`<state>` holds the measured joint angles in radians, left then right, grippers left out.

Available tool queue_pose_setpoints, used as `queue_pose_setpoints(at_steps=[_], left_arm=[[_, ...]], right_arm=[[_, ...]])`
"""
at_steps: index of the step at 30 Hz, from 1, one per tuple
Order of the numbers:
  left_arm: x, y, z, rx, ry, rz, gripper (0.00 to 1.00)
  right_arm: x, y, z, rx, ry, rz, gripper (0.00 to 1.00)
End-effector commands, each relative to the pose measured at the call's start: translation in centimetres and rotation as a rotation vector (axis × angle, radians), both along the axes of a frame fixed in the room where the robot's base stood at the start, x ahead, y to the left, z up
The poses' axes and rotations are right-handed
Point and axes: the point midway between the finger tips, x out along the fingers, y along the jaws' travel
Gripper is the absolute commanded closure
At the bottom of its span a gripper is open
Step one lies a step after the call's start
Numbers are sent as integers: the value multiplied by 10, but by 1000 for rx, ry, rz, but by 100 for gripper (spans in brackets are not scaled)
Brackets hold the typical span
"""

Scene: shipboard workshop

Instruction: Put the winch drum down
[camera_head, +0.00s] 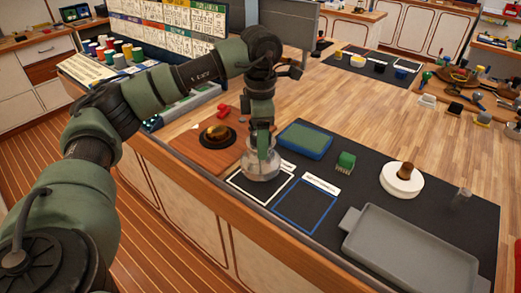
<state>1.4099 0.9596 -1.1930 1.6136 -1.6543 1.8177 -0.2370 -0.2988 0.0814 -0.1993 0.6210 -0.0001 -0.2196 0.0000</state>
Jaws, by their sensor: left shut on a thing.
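The winch drum (260,166) is a pale, silvery round piece with a wide base. It is upright at the far part of a white-outlined square (267,199) on the dark mat (335,174). I cannot tell whether its base touches the mat. My left gripper (261,145) points down from above and is shut on the drum's top. The fingertips are small and partly blend with the drum. A blue-outlined square (305,228) to the right is empty. My right gripper is not in view.
A wooden board with a brass-coloured round part (217,134) lies just left of the drum. A green-topped blue tray (305,140), a green brush (345,161), a white round piece (401,182) and a grey tray (410,250) stand to the right. The wooden bench behind has free room.

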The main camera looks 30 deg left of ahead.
Motion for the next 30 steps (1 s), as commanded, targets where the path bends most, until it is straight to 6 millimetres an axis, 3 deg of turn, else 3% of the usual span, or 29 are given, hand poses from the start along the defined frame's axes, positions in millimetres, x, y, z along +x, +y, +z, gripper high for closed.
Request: queue_pose_setpoints(at_steps=[9, 22, 23, 24, 25, 30], left_arm=[[-1, 0, -37, 1, 1, 0, 100], [0, 0, -45, 0, -1, -1, 100], [-1, 0, -47, 0, 1, -1, 33], [-1, 0, -46, 0, 1, -1, 22], [-1, 0, -46, 0, 1, -1, 14], [-1, 0, -46, 0, 1, -1, 14]], right_arm=[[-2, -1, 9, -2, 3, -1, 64], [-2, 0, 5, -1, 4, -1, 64], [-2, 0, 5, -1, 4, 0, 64], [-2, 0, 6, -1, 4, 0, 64], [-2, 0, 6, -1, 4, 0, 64], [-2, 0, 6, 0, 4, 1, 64]])
